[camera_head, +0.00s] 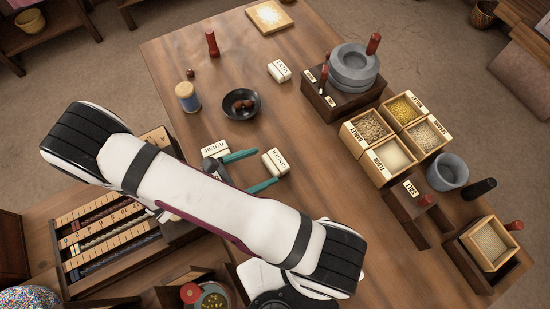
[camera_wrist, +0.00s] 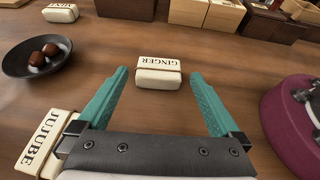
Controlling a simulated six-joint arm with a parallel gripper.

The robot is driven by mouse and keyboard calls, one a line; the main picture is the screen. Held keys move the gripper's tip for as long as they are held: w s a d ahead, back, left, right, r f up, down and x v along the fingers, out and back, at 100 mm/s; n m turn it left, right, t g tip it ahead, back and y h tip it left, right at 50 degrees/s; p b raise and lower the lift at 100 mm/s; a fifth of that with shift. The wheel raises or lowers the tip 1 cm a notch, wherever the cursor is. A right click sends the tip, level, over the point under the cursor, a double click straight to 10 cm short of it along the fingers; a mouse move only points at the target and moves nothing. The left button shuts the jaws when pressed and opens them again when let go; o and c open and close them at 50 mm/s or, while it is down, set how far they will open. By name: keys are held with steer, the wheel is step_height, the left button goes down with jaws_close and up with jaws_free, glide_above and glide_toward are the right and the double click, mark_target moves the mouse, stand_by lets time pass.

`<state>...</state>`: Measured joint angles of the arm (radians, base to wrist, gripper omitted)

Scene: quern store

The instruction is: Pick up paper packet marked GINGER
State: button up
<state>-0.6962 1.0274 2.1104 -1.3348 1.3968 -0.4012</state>
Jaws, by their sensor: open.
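The paper packet marked GINGER (camera_head: 276,162) is a small cream block with a dark band, lying on the wooden table. In the wrist view the GINGER packet (camera_wrist: 158,78) sits centred between my teal fingertips, its label upside down. In the wrist view my gripper (camera_wrist: 158,71) shows a small gap on both sides of the packet. I cannot tell how far the fingertips are above the table.
The JUJUBE packet (camera_wrist: 42,145) lies close beside my gripper's left finger. A dark bowl (camera_head: 241,104) with brown balls and another cream packet (camera_head: 279,71) lie farther back. Open grain boxes (camera_head: 367,129) stand right. Table around the GINGER packet is otherwise clear.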

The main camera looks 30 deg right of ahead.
mark_target(275, 162)
steer(key=x, duration=0.6)
steer(key=shift+a+f, duration=0.15)
steer(key=shift+f, duration=0.05)
steer(key=c, duration=1.1)
